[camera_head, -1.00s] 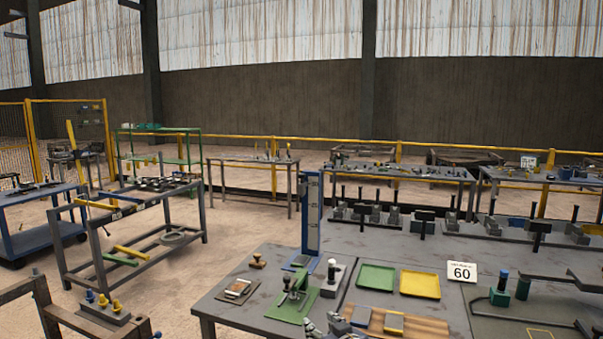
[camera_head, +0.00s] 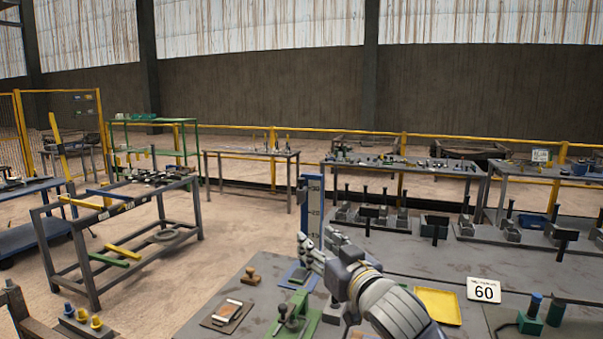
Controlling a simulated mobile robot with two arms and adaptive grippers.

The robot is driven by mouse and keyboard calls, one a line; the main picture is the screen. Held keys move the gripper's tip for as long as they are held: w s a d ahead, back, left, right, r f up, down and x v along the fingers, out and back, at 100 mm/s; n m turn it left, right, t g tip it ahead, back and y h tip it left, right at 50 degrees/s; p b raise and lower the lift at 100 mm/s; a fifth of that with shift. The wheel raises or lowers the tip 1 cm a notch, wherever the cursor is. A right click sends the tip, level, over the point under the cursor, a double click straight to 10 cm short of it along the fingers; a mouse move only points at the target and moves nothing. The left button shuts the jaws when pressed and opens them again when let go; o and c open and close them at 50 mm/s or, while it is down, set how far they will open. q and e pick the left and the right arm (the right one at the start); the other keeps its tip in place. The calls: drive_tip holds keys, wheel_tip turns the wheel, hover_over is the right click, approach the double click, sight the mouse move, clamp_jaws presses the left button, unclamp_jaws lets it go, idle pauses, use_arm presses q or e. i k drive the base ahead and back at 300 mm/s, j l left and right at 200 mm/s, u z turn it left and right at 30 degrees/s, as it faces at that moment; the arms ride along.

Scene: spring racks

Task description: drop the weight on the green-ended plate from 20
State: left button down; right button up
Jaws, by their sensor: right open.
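A blue upright scale (camera_head: 313,212) stands at the table's far left corner, with marks including 30 and 20. Its blue base (camera_head: 298,276) lies at its foot. My right gripper (camera_head: 319,238) is raised in front of the scale, fingers apart and empty, pointing up and away. The hand and forearm hide part of the table, including where a green tray and a white-topped post stood earlier. A green plate (camera_head: 306,326) bears a dark lever device (camera_head: 291,314) below the gripper. I cannot make out the weight or say which plate is green-ended. My left gripper is out of view.
A wooden stamp (camera_head: 251,276) and a brown board (camera_head: 228,316) lie at the left. Several racks stand along the table's back. A green block (camera_head: 531,318) stands at the right.

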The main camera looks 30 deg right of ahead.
sight(300, 191)
drive_tip(key=i+l, duration=0.95)
drive_tip(key=i, duration=0.2)
